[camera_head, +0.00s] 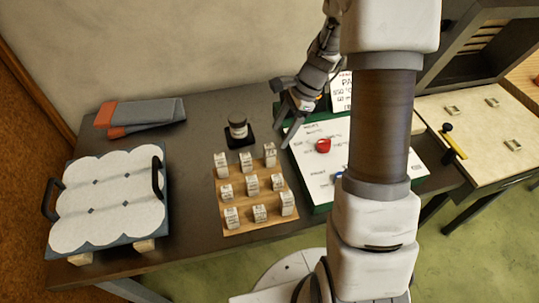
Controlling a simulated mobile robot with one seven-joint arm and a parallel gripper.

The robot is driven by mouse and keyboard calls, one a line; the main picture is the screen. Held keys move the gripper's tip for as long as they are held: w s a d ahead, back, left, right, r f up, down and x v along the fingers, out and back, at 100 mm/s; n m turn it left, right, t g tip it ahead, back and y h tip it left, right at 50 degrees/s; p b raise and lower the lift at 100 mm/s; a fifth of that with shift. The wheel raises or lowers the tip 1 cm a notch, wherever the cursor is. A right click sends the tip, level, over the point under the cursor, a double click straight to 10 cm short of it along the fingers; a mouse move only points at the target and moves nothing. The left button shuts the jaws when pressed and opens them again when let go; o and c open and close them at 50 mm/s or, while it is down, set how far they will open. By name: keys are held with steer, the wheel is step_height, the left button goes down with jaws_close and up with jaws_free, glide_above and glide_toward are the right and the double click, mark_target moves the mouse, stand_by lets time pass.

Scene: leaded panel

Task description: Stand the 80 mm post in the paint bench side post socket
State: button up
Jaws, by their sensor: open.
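A wooden board (233,229) on the dark table holds several pale labelled posts in rows, some taller than others. A tall post (270,155) stands at its back right corner and another (287,203) at its front right. The labels are too small to read, so I cannot tell which post is 80 mm. My gripper (290,112) is open above the table's back, beyond the board and near the white sheet's left edge. Nothing shows between its fingers. I cannot make out which fitting is the paint bench side post socket.
A white printed sheet (312,178) on a green base carries a red piece (323,145). A handled tray (59,241) sits left. A pale bench (480,125) with small square fittings is right. My arm hides part of the sheet.

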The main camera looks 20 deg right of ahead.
mark_target(270, 147)
steer(key=x, duration=0.7)
steer(key=shift+a, duration=0.4)
jaws_close()
